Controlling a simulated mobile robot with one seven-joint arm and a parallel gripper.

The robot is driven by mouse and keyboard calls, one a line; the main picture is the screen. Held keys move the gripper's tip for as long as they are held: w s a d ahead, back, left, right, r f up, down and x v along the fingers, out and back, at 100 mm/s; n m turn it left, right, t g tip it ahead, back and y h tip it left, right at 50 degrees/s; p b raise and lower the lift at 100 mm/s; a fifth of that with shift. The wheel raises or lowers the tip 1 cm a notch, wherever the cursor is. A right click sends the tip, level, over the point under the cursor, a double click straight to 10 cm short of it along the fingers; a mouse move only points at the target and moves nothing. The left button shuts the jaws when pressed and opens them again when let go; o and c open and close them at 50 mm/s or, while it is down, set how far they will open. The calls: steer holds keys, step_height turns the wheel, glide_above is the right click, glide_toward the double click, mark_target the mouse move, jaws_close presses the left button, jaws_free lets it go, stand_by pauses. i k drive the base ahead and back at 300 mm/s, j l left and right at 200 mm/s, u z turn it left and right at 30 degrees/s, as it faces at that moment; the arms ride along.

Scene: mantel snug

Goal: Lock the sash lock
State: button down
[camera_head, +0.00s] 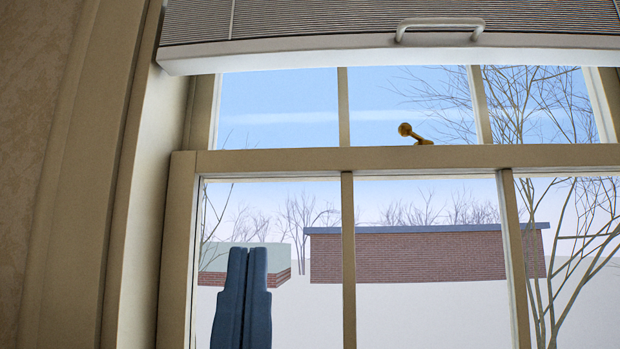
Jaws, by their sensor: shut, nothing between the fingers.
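The sash lock (415,134) is a small brass lever with a round knob. It sits on top of the meeting rail (280,161) of the window, right of the middle of the view. Its knob points to the left and a little up; its base is partly hidden behind the rail's top edge. My gripper (247,252) is blue and points up at the lower left, in front of the lower sash. Its two fingers are together with nothing between them. It is below and left of the lock, well apart from it.
A raised blind with a pale bottom rail (300,58) and a white handle (440,24) hangs above the lock. Upright glazing bars (348,260) divide the panes. The window frame and wall (60,170) stand at left. Space between gripper and lock looks clear.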

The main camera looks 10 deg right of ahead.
mark_target(405, 129)
steer(key=k+l, duration=0.1)
steer(key=l, duration=0.25)
steer(key=k+l, duration=0.1)
steer(key=l, duration=0.65)
steer(key=k+l+u, duration=0.1)
steer(key=l, duration=0.25)
steer(key=k, duration=0.05)
